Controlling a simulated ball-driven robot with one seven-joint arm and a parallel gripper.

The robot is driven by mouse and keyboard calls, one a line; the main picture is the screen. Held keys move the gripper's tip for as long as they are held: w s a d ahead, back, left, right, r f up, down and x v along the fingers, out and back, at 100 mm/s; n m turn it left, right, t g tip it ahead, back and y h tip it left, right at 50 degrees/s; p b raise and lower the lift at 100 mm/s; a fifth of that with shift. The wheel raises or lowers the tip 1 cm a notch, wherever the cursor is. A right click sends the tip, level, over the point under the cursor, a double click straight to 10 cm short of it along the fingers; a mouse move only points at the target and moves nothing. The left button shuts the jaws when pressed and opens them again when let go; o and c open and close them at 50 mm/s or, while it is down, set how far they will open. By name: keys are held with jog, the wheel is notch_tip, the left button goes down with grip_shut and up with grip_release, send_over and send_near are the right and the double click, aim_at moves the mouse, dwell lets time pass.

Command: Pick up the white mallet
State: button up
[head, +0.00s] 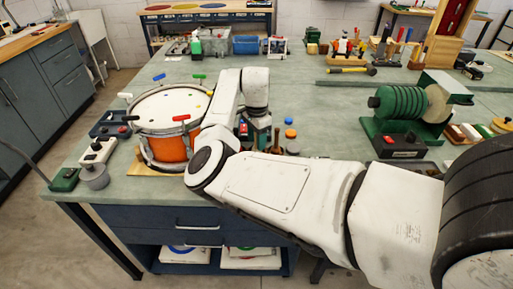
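A drum (170,108) with an orange shell and a pale head stands at the left end of the green-grey bench. Small coloured mallet-like pieces stick out around its rim. A white one (124,96), which looks like the white mallet, is at the drum's left side, and its lower part is hard to make out. My gripper (258,139) points down to the right of the drum, well apart from the white piece. Its fingers are small, dark and partly hidden by my arm, so I cannot tell whether they are open or hold anything.
Blue (159,77), green (199,76) and red (181,118) pieces surround the drum. Switch boxes (97,151) stand at the left edge. Small jars (290,134) stand near my gripper. A green coil machine (405,105) is at right. The bench middle behind my arm is mostly clear.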

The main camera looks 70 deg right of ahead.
grip_shut()
jog(key=shift+r, duration=0.1)
dwell(0.3)
